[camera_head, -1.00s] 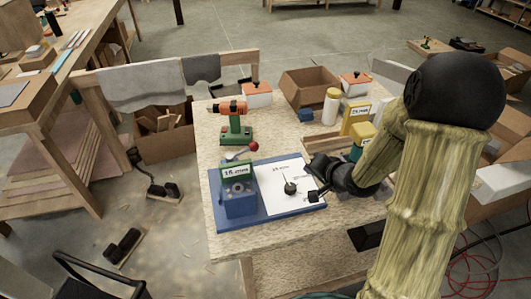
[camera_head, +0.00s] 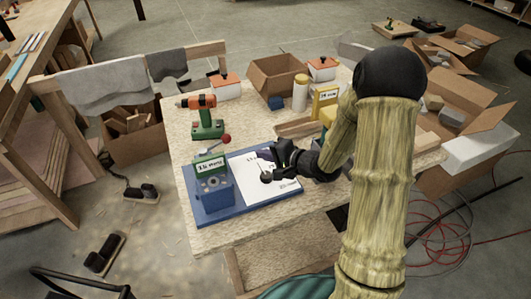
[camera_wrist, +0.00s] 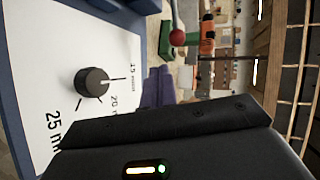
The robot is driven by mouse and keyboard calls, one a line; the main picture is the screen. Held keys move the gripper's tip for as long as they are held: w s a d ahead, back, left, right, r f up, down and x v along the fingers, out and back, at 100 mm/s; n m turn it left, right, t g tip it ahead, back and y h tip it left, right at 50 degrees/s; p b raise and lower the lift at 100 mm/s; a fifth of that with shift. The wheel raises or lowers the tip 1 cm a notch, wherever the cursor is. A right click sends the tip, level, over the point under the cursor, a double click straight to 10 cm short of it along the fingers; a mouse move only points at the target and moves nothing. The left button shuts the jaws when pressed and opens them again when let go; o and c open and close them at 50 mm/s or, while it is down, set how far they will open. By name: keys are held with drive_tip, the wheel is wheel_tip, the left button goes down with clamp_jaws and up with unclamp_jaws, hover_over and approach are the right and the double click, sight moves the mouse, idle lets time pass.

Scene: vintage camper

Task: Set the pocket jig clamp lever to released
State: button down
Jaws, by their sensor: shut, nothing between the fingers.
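The pocket jig is a blue base (camera_head: 245,208) with a blue block (camera_head: 214,196), a small green label sign and a white panel carrying a black dial. The clamp lever's red ball end (camera_head: 226,139) shows just behind the jig, close to the green sign. In the wrist view, the red ball (camera_wrist: 177,37) sits on a pale grey lever arm at the top, beyond the black dial (camera_wrist: 91,82). My gripper (camera_head: 268,157) is shut and empty over the white panel, to the right of the red ball and apart from it.
A green and orange drill (camera_head: 206,118) stands behind the jig. Bare tabletop lies left of the drill.

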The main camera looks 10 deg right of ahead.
drive_tip(key=x, duration=0.6)
drive_tip(key=shift+w+a+p, duration=0.1)
drive_tip(key=shift+w+p, duration=0.05)
drive_tip(key=shift+p, duration=0.2)
drive_tip(key=shift+w+a+r+p, duration=0.1)
drive_tip(key=shift+w+a+p, duration=0.2)
drive_tip(key=shift+w+a, duration=0.5)
drive_tip(key=shift+w+a+r+p, duration=0.15)
drive_tip(key=shift+w+a+p, duration=0.15)
drive_tip(key=shift+w+a, duration=0.5)
drive_tip(key=shift+s, duration=0.1)
